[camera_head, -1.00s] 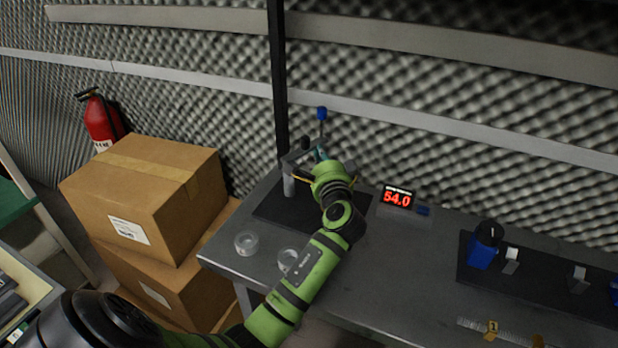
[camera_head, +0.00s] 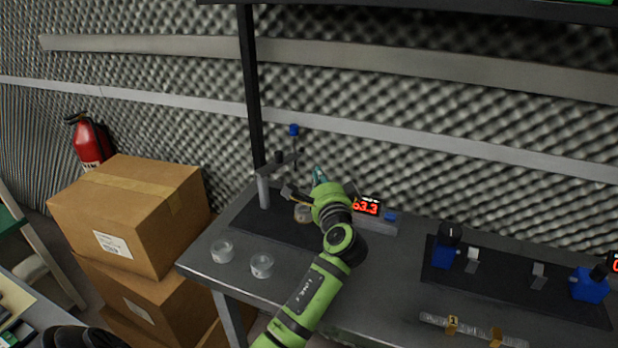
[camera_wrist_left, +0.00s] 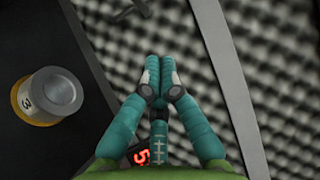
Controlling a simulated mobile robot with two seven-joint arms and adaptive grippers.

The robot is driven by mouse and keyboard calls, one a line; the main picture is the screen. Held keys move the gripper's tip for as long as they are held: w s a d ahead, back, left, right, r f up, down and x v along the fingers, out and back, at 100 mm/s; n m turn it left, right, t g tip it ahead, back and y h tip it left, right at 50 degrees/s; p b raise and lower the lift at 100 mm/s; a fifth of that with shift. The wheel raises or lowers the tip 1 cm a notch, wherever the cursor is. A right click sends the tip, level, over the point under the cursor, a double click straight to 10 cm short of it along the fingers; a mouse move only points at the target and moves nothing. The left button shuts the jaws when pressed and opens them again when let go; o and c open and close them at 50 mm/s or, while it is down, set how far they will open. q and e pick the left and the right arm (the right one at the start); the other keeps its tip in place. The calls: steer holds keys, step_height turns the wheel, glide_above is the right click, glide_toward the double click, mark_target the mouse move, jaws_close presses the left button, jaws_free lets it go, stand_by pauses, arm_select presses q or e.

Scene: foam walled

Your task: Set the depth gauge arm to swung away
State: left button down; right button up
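The depth gauge stand has a grey upright post (camera_head: 264,190) at the back left of the bench. Its grey arm (camera_head: 280,164) reaches from the post top to the right and back, with a blue-topped upright rod (camera_head: 294,132) at its end. My left gripper (camera_head: 318,173) is to the right of the arm and rod, apart from them in the picture. In the wrist view its teal fingers (camera_wrist_left: 158,82) are together, with nothing seen between them. A round container (camera_head: 303,213) is under the arm's side; in the wrist view it (camera_wrist_left: 57,93) bears a 3. My right gripper is out of view.
A red digital display (camera_head: 367,206) stands right of my gripper, its left edge covered. Two clear cups (camera_head: 262,265) stand at the bench's left front. Blue fixtures (camera_head: 446,255) sit on a dark mat to the right. Foam wall (camera_wrist_left: 285,60) rises close behind.

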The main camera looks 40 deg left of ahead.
arm_select(q)
steer(key=shift+s+d+f+b, duration=0.1)
steer(key=shift+d+f+b, duration=0.1)
steer(key=shift+d+f, duration=0.3)
steer(key=shift+d+f+b, duration=0.15)
steer(key=shift+d+b, duration=0.05)
steer(key=shift+d, duration=0.5)
steer(key=shift+s+d+r+b, duration=0.1)
steer(key=shift+s+d+b, duration=0.05)
steer(key=shift+d, duration=0.5)
steer(key=shift+s+d+b, duration=0.1)
steer(key=shift+d+b, duration=0.05)
steer(key=shift+d, duration=0.65)
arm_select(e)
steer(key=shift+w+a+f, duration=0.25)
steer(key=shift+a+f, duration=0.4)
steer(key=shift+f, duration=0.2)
